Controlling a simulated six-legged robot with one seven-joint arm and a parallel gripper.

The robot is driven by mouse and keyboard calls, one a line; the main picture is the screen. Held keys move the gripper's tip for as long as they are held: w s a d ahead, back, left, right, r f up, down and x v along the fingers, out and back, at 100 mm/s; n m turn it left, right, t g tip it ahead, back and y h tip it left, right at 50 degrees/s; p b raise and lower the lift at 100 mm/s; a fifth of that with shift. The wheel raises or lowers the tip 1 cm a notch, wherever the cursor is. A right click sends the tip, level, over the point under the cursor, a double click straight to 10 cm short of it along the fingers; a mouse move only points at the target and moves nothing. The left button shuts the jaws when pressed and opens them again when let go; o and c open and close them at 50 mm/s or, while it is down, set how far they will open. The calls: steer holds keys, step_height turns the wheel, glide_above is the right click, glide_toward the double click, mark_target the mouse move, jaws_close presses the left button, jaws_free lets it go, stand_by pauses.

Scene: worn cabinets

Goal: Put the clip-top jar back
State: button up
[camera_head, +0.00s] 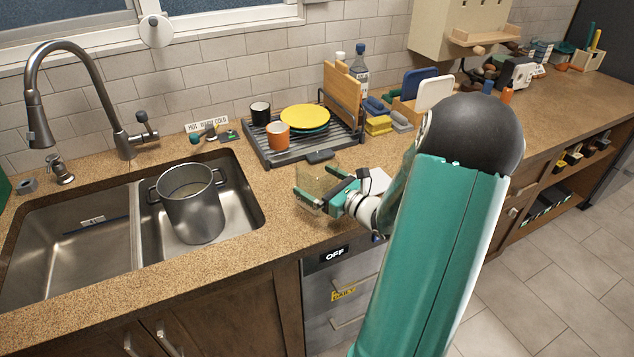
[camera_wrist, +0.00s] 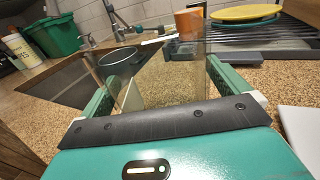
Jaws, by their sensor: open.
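A clear, see-through glass vessel, apparently the clip-top jar (camera_head: 318,178), is at my gripper (camera_head: 312,192) on the counter left of my arm. In the wrist view the clear jar (camera_wrist: 165,78) fills the space between the two green fingers (camera_wrist: 165,92), and the counter shows through it. My gripper is open, with one finger on each side of the jar. I cannot tell whether the fingers touch it. Its base and any clip are hard to make out.
A double sink with a grey pot (camera_head: 195,208) lies left. Behind the gripper is a dish rack (camera_head: 262,152) with cups (camera_head: 277,135) and plates (camera_head: 305,115). A white flat item (camera_head: 378,180) lies beside my gripper. Boxes and a bottle (camera_head: 360,68) stand near the wall.

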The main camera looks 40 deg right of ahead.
steer(key=s, duration=0.7)
steer(key=s+d, duration=0.1)
steer(key=s, duration=0.3)
steer(key=shift+s+d, duration=0.1)
